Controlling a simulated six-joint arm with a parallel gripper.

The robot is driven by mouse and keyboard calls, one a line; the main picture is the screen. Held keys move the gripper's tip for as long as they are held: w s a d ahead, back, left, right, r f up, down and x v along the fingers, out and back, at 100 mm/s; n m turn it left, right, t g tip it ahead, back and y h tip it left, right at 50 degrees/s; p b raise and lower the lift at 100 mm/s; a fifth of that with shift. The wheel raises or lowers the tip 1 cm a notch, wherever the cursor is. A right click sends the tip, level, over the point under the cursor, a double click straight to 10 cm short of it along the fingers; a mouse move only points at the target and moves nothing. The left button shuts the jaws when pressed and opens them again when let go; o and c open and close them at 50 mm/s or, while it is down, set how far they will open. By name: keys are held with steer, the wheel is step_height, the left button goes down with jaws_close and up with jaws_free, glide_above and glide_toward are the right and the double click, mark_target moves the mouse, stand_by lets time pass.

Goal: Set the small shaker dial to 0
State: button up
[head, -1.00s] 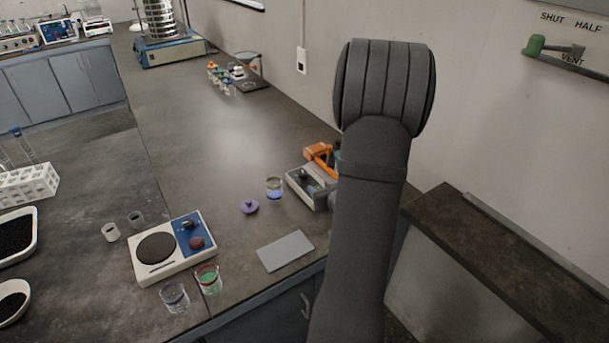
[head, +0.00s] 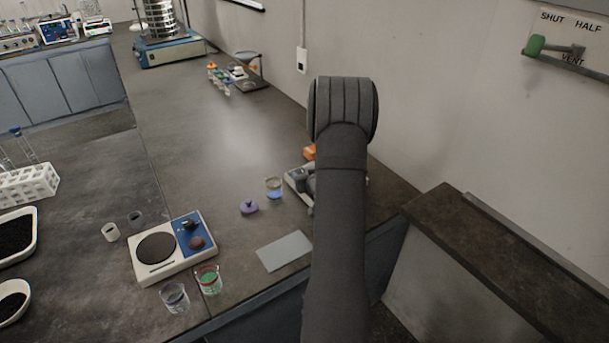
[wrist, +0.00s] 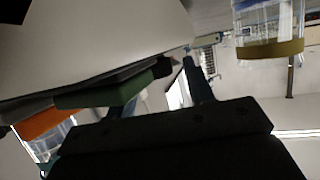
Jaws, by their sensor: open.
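A low grey unit (head: 293,181), which may be the small shaker, sits beside my arm in the head view. My arm covers most of it, and no dial setting can be read. A white unit with a blue panel (head: 172,250), a round dark plate and two knobs stands at the front left; its settings are too small to read. My gripper (wrist: 177,70) is hidden behind my arm in the head view. In the wrist view its fingers are apart, with nothing seen held between them. A large pale surface (wrist: 90,45) fills the upper left there, very close.
An orange part (head: 309,152) shows beside my arm; a beaker (head: 274,188) and purple piece (head: 249,207) are left of the grey unit. A grey plate (head: 284,251) lies in front. A sieve stack (head: 160,18) stands far back.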

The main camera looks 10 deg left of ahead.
steer(key=c, duration=1)
steer(key=shift+w+d+r+n+g+y, duration=0.1)
steer(key=shift+w+n+g+y, duration=0.05)
steer(key=shift+n+g+y, duration=0.85)
steer(key=shift+w+d+n+g+y, duration=0.1)
steer(key=shift+n+g+y, duration=0.65)
steer(key=shift+n, duration=0.35)
steer(key=o, duration=1)
steer(key=shift+d, duration=0.1)
steer(key=v, duration=1.7)
steer(key=shift+s, duration=0.1)
